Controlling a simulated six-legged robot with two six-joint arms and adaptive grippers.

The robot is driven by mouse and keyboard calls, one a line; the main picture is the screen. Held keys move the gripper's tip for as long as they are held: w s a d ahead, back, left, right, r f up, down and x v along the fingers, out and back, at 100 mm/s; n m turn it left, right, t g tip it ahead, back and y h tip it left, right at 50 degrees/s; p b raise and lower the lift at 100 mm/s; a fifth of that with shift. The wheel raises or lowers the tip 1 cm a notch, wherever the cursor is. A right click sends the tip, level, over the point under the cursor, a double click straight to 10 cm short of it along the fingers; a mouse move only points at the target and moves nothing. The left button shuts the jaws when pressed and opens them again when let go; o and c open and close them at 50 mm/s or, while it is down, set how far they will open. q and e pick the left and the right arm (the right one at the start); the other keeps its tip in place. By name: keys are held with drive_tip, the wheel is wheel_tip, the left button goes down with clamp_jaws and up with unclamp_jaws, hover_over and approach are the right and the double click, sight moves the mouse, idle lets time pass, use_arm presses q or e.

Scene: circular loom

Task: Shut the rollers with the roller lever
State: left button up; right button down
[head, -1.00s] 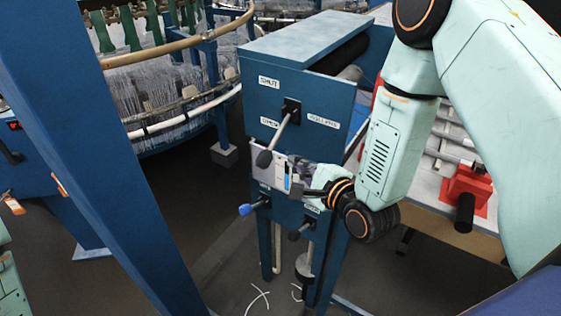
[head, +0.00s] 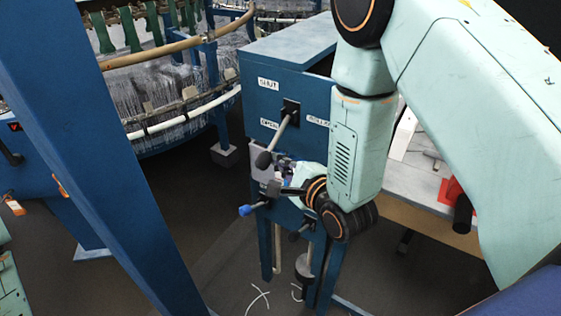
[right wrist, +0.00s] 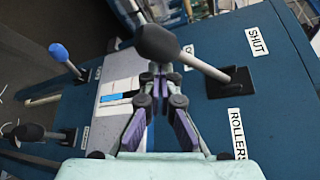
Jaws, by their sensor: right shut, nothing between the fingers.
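The roller lever (head: 279,135) has a thin metal shaft and a dark knob. It juts from a black slot plate on the blue cabinet (head: 300,90) and slants down-left, its knob beside the OPEN label. SHUT is printed above it and ROLLERS to its right. My right gripper (head: 273,188) is shut and empty just below the knob in the head view. In the right wrist view, the lever's knob (right wrist: 157,42) shows just beyond the closed fingertips (right wrist: 160,68); I cannot tell whether they touch. My left gripper is not in view.
A blue-knobbed lever (head: 250,208) and a dark-knobbed lever (head: 298,234) stick out lower on the cabinet, close under my right gripper. A blue post (head: 100,150) crosses the left. The circular loom (head: 170,90) stands behind. A table with a red part (head: 450,190) is at right.

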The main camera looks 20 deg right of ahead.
sight(274, 146)
drive_tip(key=r+m+p, duration=0.1)
drive_tip(key=r+p, duration=0.1)
drive_tip(key=p, duration=0.1)
drive_tip(key=s+a+r+m+g+p, duration=0.1)
drive_tip(key=r+p, duration=0.1)
drive_tip(key=p, duration=0.1)
drive_tip(key=a+r+m+g+y+p, duration=0.1)
drive_tip(key=r+p, duration=0.1)
drive_tip(key=p, duration=0.2)
drive_tip(key=shift+s, duration=0.25)
drive_tip(key=shift+w+d+r+p, duration=0.15)
drive_tip(key=shift+r+p, duration=0.6)
drive_tip(key=shift+r, duration=0.15)
drive_tip(key=shift+w+d+r+p, duration=0.1)
drive_tip(key=shift+d+r+p, duration=0.1)
drive_tip(key=shift+r+p, duration=0.65)
drive_tip(key=shift+w+d+r+p, duration=0.15)
drive_tip(key=shift+r+p, duration=0.5)
drive_tip(key=shift+r, duration=0.3)
drive_tip(key=shift+w+r, duration=0.1)
